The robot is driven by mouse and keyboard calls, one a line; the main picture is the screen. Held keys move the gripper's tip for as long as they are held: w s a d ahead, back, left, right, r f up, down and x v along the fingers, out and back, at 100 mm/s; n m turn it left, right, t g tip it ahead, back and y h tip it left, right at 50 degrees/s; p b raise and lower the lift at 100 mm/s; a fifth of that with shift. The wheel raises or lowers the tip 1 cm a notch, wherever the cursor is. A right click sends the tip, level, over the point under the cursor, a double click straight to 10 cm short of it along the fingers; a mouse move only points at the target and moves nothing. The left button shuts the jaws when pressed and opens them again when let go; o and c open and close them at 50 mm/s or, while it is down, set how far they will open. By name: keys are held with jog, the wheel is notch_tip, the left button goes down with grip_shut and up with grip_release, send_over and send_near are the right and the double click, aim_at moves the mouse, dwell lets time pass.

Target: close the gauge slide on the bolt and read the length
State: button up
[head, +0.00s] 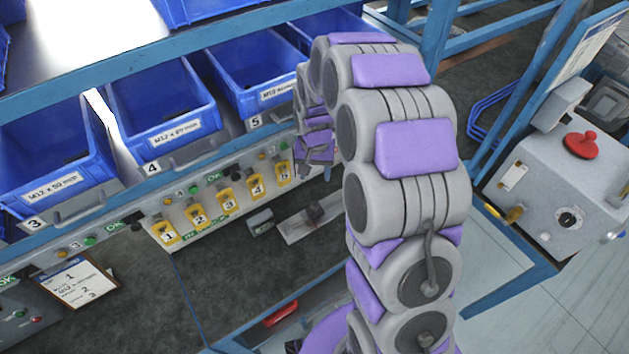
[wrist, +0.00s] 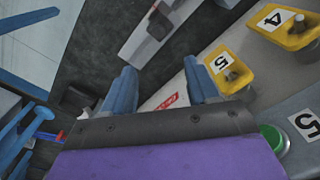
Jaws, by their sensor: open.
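The gauge (head: 298,228) appears as a flat light-grey bar with a dark slide block (head: 315,211) on the dark bench top. In the wrist view the gauge bar (wrist: 135,45) and its dark block (wrist: 158,25) lie beyond the fingertips, near the top edge. My gripper (head: 318,174) hangs beside the yellow holders, up and back from the gauge in the head view. In the wrist view my gripper (wrist: 162,80) has its two blue fingers apart with nothing between them. I cannot make out a bolt in the gauge or a length reading.
Numbered yellow holders (head: 227,201) line the back panel; holders 4 (wrist: 290,30) and 5 (wrist: 228,68) hold pegs or bolts. Blue bins (head: 165,112) stand above. A small grey box (head: 260,222) is left of the gauge. A clipboard (head: 76,282) lies left; bench front is mostly clear.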

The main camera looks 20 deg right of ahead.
aim_at(315, 209)
notch_tip(315, 209, up, 2)
jog(key=shift+r, duration=0.2)
jog(key=shift+c, duration=0.4)
jog(key=shift+d+f, duration=0.1)
jog(key=shift+c, duration=0.8)
jog(key=d+f+m+y, duration=0.1)
jog(key=d+m, duration=0.1)
jog(key=d+f+m+g+y+p, duration=0.1)
jog(key=d+f+m+y, duration=0.1)
jog(key=d+f+m+g+y, duration=0.1)
jog(key=d+f+m+y, duration=0.1)
jog(key=d+m, duration=0.1)
jog(key=shift+w+f+p, duration=0.15)
jog(key=shift+w+p, duration=0.2)
grip_shut()
jog(key=d+f+m+t+y+p, duration=0.1)
jog(key=d+f+m+y, duration=0.45)
jog(key=d, duration=0.35)
jog(key=shift+h, duration=0.45)
jog(key=x, duration=0.3)
jog(key=b+x, duration=0.1)
jog(key=x, duration=0.6)
jog(key=shift+w+a+f+b, duration=0.25)
jog(key=shift+w+f+b, duration=0.05)
jog(key=shift+w, duration=0.05)
jog(key=shift+a+r, duration=0.15)
jog(key=shift+a, duration=0.95)
jog(key=shift+s+a+b, duration=0.1)
jog(key=shift+a+b, duration=0.2)
jog(key=shift+a, duration=0.4)
